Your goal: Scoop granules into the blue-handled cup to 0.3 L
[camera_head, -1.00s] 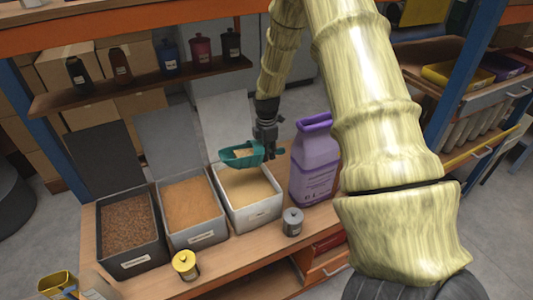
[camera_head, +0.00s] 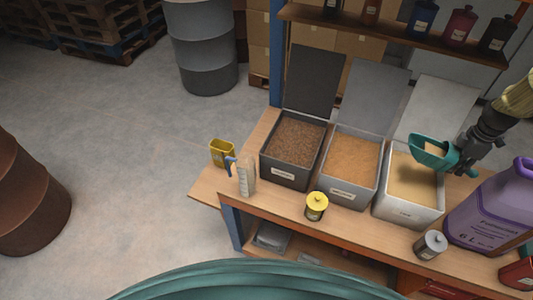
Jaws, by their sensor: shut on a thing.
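My gripper (camera_head: 467,156) is shut on the green scoop (camera_head: 428,152), which holds some pale tan granules. The scoop is over the light grey bin (camera_head: 406,215) of pale granules at the right. A dark bin (camera_head: 285,175) of brown granules and a grey bin (camera_head: 347,190) of orange-tan granules stand to its left. A clear measuring cup (camera_head: 246,178) with a blue handle stands at the left end of the bench, its handle toward the left. Its level marks are too small to read.
A yellow container (camera_head: 221,153) stands beside the cup. A yellow-lidded can (camera_head: 316,206) and a grey can (camera_head: 430,245) stand in front of the bins. A purple jug (camera_head: 494,212) is at the right. Raised bin lids and a bottle shelf (camera_head: 390,33) are behind.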

